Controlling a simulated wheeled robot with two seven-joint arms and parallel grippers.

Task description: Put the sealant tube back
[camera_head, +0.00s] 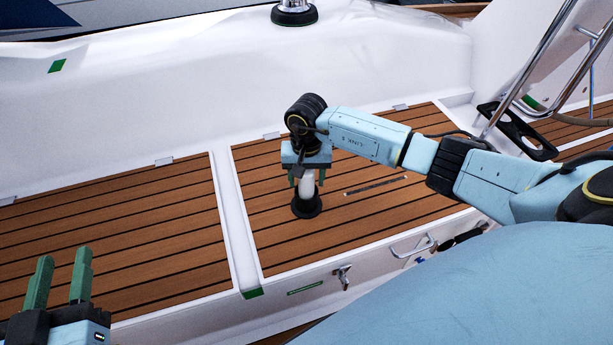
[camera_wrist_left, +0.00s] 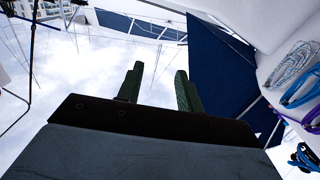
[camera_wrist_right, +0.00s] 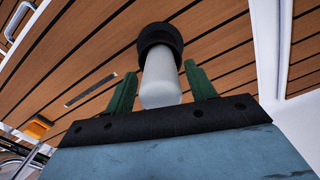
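A white tube (camera_head: 307,187), which I take to be the sealant tube, stands upright on the teak deck with a wide black end (camera_head: 306,206) at its foot. In the right wrist view the white tube (camera_wrist_right: 160,80) points toward my palm, its black end (camera_wrist_right: 160,40) farther off. My right gripper (camera_head: 307,178) is over the tube's top, pointing down. Its green fingers are on either side of the tube, with narrow gaps showing. My left gripper (camera_head: 58,280) is open and empty at the lower left, its fingers pointing up; it also shows in the left wrist view (camera_wrist_left: 158,85).
A thin dark strip (camera_head: 376,186) lies on the deck right of the tube. A white divider (camera_head: 232,222) separates two teak panels. Metal rails (camera_head: 530,70) and a black fitting (camera_head: 515,130) stand at the right. The left teak panel (camera_head: 120,235) is clear.

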